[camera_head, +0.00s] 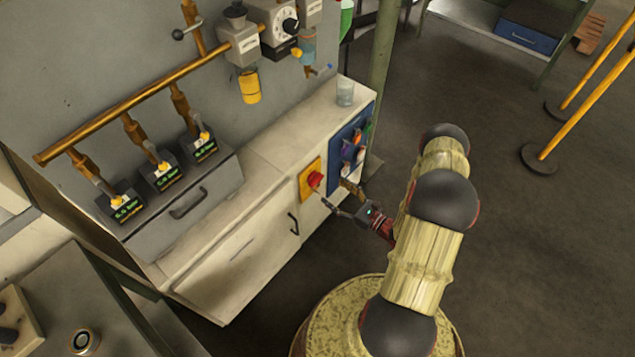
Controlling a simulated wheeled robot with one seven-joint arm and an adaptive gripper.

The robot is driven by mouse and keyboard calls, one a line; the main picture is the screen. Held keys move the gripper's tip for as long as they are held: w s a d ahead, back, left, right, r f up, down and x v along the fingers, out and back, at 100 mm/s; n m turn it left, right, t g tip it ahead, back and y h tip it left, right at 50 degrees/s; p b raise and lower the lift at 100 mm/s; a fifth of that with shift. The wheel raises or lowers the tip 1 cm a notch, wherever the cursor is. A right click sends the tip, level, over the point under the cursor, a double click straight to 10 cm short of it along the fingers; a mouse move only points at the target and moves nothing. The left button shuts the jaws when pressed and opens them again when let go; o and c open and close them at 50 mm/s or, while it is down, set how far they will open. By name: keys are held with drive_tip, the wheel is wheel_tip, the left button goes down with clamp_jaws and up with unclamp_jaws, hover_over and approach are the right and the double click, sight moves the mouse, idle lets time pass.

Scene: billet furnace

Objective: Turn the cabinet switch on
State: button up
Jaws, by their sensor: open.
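The cabinet switch is a red knob (315,180) on a yellow plate (306,190), set on the front of the white cabinet (240,258). My gripper (335,194) is open just to the right of the red knob, with its two fingers pointing at it. One finger is near the knob's lower right side and the other is higher, near the blue panel. I cannot tell whether a finger touches the knob. The knob's exact angle is too small to read.
A blue panel (347,133) with several coloured controls is right of the switch. A glass (345,91) stands on the cabinet top. A dark handle (293,223) is on the door left of the switch. Yellow posts (574,121) stand at the right; the floor between is clear.

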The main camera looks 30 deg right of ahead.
sight(319, 182)
drive_tip(key=b+x, duration=0.2)
drive_tip(key=x, duration=0.5)
drive_tip(key=shift+w+a+f, duration=0.1)
drive_tip(key=shift+w+a, duration=0.05)
drive_tip(key=shift+w, duration=0.1)
drive_tip(key=c, duration=1.1)
drive_tip(key=shift+c, duration=0.3)
